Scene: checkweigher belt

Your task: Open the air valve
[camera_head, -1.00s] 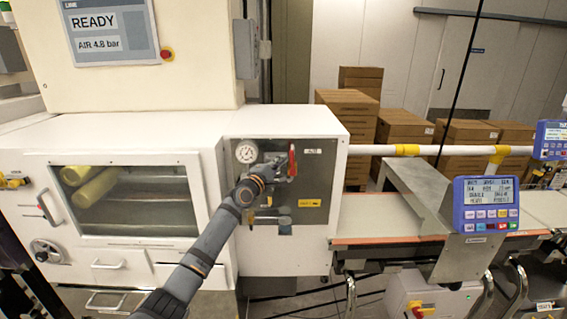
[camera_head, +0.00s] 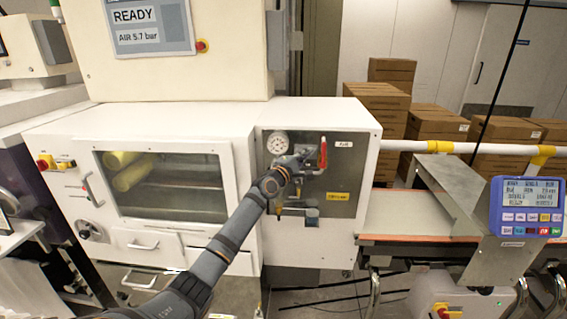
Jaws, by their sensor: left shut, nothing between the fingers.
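My left gripper (camera_head: 309,161) is at the panel, just left of the red handle. Its fingers are shut with nothing between them. The gripper hides part of the valve body, and I cannot tell whether it touches the handle. A round pressure gauge (camera_head: 277,143) sits at the panel's upper left. The display (camera_head: 149,25) reads READY and AIR 5.7 bar. My right gripper is not in view.
A yellow label (camera_head: 339,197) is on the panel. The white machine has a window (camera_head: 165,185) with yellow rolls behind it. The conveyor belt (camera_head: 420,213) runs off to the right, with a blue control screen (camera_head: 527,205). Cardboard boxes (camera_head: 378,106) stand behind.

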